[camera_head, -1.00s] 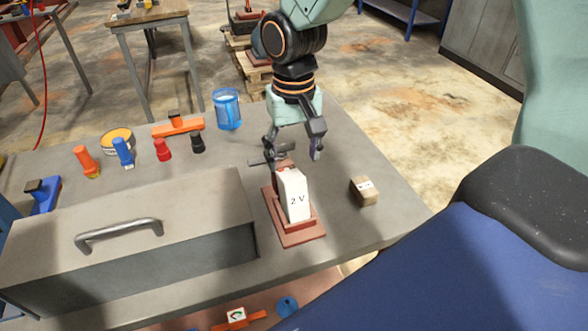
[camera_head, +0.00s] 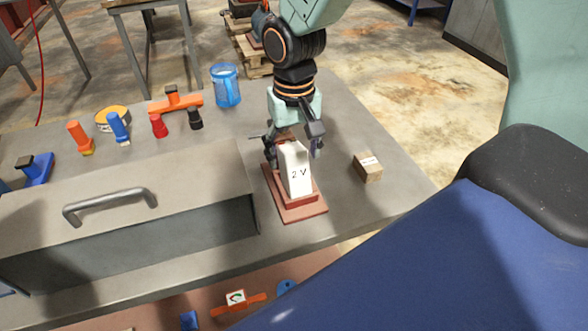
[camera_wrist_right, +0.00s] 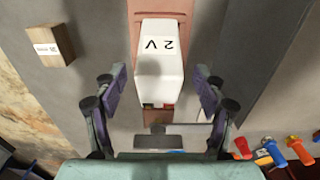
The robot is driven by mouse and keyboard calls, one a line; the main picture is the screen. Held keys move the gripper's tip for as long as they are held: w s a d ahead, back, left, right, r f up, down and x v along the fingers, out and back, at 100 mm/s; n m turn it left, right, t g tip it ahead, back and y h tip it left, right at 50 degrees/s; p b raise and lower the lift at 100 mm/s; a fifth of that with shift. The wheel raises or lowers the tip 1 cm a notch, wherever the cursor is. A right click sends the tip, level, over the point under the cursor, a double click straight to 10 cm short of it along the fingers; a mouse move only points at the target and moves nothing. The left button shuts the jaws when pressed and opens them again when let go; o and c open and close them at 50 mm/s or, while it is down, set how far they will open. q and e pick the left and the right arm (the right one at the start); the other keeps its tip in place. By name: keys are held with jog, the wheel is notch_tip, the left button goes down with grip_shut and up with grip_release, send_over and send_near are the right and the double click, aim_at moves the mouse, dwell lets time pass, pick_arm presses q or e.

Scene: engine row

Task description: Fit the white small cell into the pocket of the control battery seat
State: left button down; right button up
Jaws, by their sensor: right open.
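The white small cell (camera_head: 295,170), marked 2 V, stands upright on the red-brown control battery seat (camera_head: 304,213). Its foot is behind the seat's raised front edge, so I cannot tell how deep it sits in the pocket. In the right wrist view the cell (camera_wrist_right: 160,62) is between the fingers, with a gap on each side, and the seat (camera_wrist_right: 165,6) shows beyond it. My right gripper (camera_head: 293,148) is open, pointing down around the cell's upper back part. It also shows in the right wrist view (camera_wrist_right: 160,92). My left gripper is not in view.
A small wooden block (camera_head: 368,167) stands right of the seat. A grey box with a handle (camera_head: 110,207) fills the bench's left front. Behind are a blue cup (camera_head: 226,86), an orange tool (camera_head: 175,101), a tape roll (camera_head: 112,118) and several coloured plugs. A grey clamp-like part (camera_wrist_right: 160,138) lies near the cell.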

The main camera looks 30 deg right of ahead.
jog(key=f, duration=0.4)
jog(key=shift+w+d+b, duration=0.15)
jog(key=shift+w+b, duration=0.05)
jog(key=shift+b, duration=0.1)
jog(key=shift+w+f, duration=0.15)
jog(key=shift+f, duration=0.25)
jog(key=shift+s+r, duration=0.2)
jog(key=shift+s, duration=0.1)
jog(key=shift+c, duration=0.6)
jog(key=shift+w+f, duration=0.1)
jog(key=shift+w, duration=0.15)
jog(key=c, duration=0.6)
jog(key=shift+s, duration=0.15)
jog(key=c, duration=0.5)
grip_shut()
